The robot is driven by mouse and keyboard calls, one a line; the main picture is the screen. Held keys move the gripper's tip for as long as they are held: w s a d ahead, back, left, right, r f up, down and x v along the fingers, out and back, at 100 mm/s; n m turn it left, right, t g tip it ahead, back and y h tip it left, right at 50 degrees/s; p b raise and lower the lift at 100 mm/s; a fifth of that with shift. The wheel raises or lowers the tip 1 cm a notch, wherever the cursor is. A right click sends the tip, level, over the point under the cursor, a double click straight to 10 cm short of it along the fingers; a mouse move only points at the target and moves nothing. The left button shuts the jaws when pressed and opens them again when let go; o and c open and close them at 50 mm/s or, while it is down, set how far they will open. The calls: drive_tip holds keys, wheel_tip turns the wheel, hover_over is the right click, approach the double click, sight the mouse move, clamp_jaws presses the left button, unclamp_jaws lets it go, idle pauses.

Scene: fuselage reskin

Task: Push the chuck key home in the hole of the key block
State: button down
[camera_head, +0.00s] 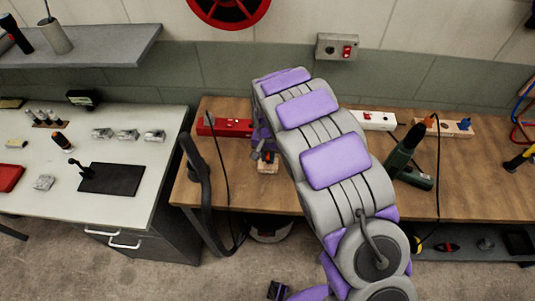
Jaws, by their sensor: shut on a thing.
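My grey and purple arm reaches from the lower right to the back left of the wooden bench. My gripper (262,153) is small in the view and partly hidden by the arm. Its jaws are shut on a small dark thing, taken to be the chuck key, which shows too little to make out its shape. A small block (267,167) with orange-brown and pale parts sits on the bench just below the gripper, and looks like the key block. The hole is not visible, and I cannot tell how deep the key sits in it.
A red box (224,127) stands on the wooden bench (330,205) left of the gripper. A black cable hangs over the bench's left end. A green drill-like tool (406,152) lies right of my arm. A light worktop (128,205) with small parts and a black mat (112,179) stands to the left.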

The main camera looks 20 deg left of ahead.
drive_tip(key=shift+f, duration=0.65)
drive_tip(key=c, duration=1)
unclamp_jaws()
drive_tip(key=shift+o, duration=0.2)
drive_tip(key=shift+r, duration=0.1)
drive_tip(key=shift+r+p, duration=0.8)
drive_tip(key=shift+r, duration=1.6)
